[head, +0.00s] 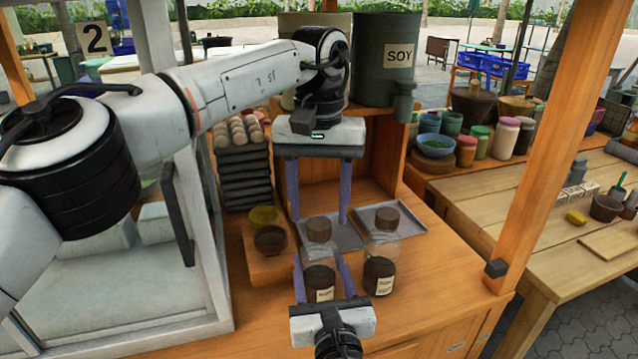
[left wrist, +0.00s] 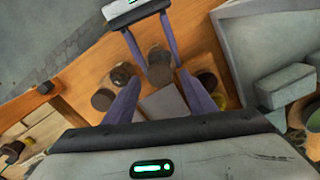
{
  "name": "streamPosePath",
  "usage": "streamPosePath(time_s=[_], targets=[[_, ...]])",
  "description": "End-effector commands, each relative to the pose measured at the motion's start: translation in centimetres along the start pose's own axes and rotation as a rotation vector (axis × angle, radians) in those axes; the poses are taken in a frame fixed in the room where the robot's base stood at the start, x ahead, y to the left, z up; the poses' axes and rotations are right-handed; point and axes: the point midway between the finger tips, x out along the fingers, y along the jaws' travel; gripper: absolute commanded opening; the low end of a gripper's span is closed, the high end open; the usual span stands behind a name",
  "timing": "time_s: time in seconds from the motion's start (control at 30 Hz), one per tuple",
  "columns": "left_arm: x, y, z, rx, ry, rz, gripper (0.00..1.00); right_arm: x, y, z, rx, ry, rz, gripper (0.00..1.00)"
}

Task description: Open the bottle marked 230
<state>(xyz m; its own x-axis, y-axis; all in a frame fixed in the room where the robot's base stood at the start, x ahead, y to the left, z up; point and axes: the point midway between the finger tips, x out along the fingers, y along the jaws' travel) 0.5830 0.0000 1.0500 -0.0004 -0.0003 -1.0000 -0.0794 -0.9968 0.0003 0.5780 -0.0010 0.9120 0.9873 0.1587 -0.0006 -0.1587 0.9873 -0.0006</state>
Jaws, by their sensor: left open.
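A bottle with dark contents (head: 319,275) stands on the wooden counter; its label is too small to read. A brown round stopper (head: 319,228) shows above it, with what looks like clear glass between. A similar labelled bottle (head: 379,276) with a brown stopper (head: 387,217) stands to its right. My left gripper (head: 319,220) is open and points down, its fingertips on either side of the left stopper in the picture. My right gripper (head: 319,255) comes from the front, its fingers on both sides of the left bottle; whether they touch it is unclear. It also shows in the left wrist view (left wrist: 158,62).
Grey trays (head: 345,236) lie behind the bottles. A yellow bowl (head: 264,216) and a brown bowl (head: 270,240) stand on the left, near a dark stack of egg trays (head: 245,180). A SOY canister (head: 385,85) stands behind. A wooden post (head: 545,150) rises on the right.

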Motion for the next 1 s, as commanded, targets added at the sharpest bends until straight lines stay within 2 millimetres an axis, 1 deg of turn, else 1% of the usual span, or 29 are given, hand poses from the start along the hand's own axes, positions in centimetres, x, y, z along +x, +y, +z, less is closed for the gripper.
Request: streamPosePath(time_s=[0.03, 0.1, 0.2, 0.33, 0.53, 0.57, 0.6, 0.8, 1.0], targets=[[0.8, -0.1, 0.0, 0.0, -0.002, -0.001, 0.51, 0.0, 0.0, -0.1, -0.001, 0.001, 0.0, 0.0], [1.5, 0.0, 0.0, 0.0, -0.001, 0.0, 0.51, 0.0, 0.0, -0.1, -0.001, 0.001, 0.0, 0.0], [2.2, 0.0, 0.0, -0.001, -0.001, 0.0, 0.51, 0.0, 0.0, -0.1, -0.001, 0.001, 0.0, 0.0], [2.6, 0.0, 0.0, -0.001, 0.001, 0.0, 0.51, 0.0, 0.0, -0.1, -0.001, 0.001, 0.0, 0.0], [2.6, 0.0, 0.0, -0.002, 0.001, 0.0, 0.51, 0.0, 0.0, -0.1, -0.001, 0.001, 0.0, 0.0], [2.6, 0.0, 0.0, -0.002, 0.001, 0.0, 0.47, 0.0, 0.0, -0.1, -0.001, 0.001, 0.0, 0.0], [2.6, 0.0, 0.0, -0.002, 0.001, 0.0, 0.41, 0.0, 0.0, -0.1, -0.001, 0.001, 0.0, 0.0], [2.5, 0.0, 0.0, -0.002, 0.001, 0.0, 0.08, 0.0, 0.0, -0.1, 0.0, 0.001, 0.0, 0.0], [2.5, 0.0, 0.0, -0.004, 0.001, 0.0, 0.07, 0.0, 0.0, -0.1, 0.0, 0.001, 0.0, 0.0]])
